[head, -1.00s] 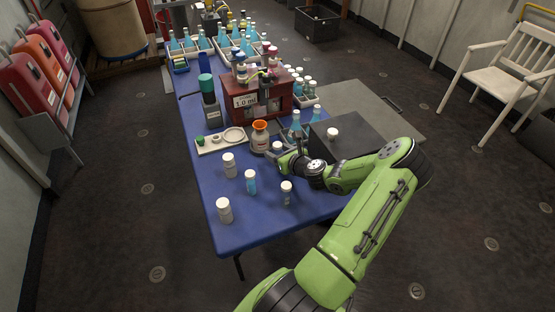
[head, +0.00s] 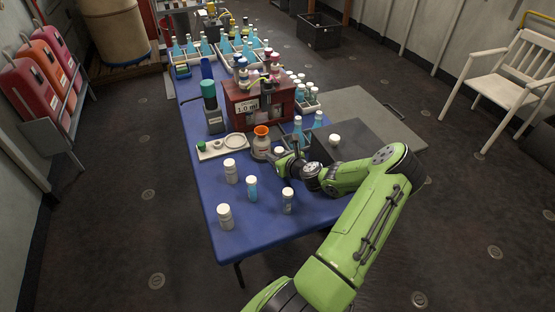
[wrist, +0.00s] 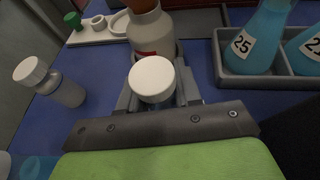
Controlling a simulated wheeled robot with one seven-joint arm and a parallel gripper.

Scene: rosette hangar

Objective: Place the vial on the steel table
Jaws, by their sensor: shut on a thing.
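The vial with a white cap (wrist: 152,78) is between the jaws of my gripper (wrist: 155,97), which is shut on it. Its lower part is hidden by the gripper in the wrist view. In the head view my gripper (head: 283,158) is over the blue-topped table (head: 262,215), beside an orange-rimmed bottle (head: 262,145). Whether the vial touches the blue top cannot be told. A dark grey flat surface (head: 365,148) lies right of the gripper, partly behind my arm, with a white-capped container (head: 334,140) on it; I cannot tell if it is the steel table.
White-capped vials (head: 230,171) stand at the near end of the blue top. Numbered blue flasks (wrist: 255,40) sit in a grey rack close to the gripper's right. A white tray (head: 222,147) and a red-brown box (head: 250,105) stand farther back. A white chair (head: 510,75) is at right.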

